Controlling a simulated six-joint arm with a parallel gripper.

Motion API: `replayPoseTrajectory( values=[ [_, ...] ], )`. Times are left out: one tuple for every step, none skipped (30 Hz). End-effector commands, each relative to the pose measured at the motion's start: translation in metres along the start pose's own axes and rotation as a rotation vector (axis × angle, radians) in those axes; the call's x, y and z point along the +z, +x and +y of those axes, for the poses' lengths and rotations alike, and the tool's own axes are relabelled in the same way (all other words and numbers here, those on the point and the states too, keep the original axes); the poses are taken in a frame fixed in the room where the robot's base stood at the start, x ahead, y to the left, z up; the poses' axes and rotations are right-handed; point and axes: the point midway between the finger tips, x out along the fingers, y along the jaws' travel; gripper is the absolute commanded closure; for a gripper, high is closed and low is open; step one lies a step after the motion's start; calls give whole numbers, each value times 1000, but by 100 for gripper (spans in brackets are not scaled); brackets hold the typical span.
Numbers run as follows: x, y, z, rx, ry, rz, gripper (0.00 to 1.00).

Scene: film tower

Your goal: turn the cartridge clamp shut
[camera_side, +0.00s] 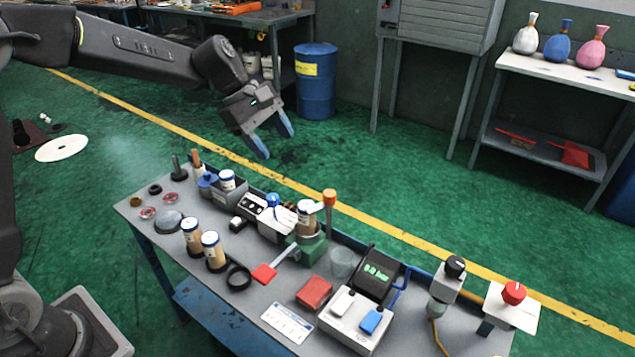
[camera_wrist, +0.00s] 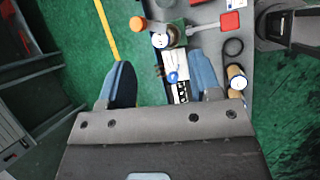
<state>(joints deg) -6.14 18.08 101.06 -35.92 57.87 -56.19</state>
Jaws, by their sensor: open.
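The cartridge clamp shows as a green block (camera_side: 308,250) with a tan, white-capped cartridge (camera_side: 305,218) upright in its seat. A grey lever ending in a red paddle (camera_side: 265,272) reaches toward the table's front. An orange-topped post (camera_side: 330,198) stands beside the cartridge. In the wrist view the cartridge cap (camera_wrist: 160,40), red paddle (camera_wrist: 229,22) and orange knob (camera_wrist: 137,23) lie near the top edge. My gripper (camera_side: 272,138) is open and empty, well above the bench's back left part and apart from the clamp. Both blue fingers show in the wrist view (camera_wrist: 162,72).
Two loose cartridges (camera_side: 212,250) and a black ring (camera_side: 238,278) stand left of the paddle. A red block (camera_side: 314,292), a switch box (camera_side: 355,322), a black display (camera_side: 376,275) and a red button (camera_side: 513,293) crowd the right. The air above the bench is free.

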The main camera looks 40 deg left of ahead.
Motion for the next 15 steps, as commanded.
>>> replayPoseTrajectory(
  values=[
    [-15,16,10,2,-103,-51,42],
    [-22,23,15,8,-161,-80,42],
    [-31,32,22,15,-232,-116,42],
    [-37,38,26,20,-281,-140,42],
    [-43,43,30,25,-324,-162,42],
    [-50,49,34,31,-376,-187,42],
    [-54,52,37,35,-408,-202,42],
    [-58,55,39,38,-434,-215,42],
    [-62,58,41,42,-462,-228,42],
    [-64,60,42,43,-477,-235,42],
    [-65,62,43,45,-488,-241,42],
    [-65,64,44,46,-497,-245,42],
    [-65,66,45,46,-499,-247,42],
    [-65,68,45,46,-500,-247,42],
    [-64,72,45,45,-500,-247,42]
  ],
)
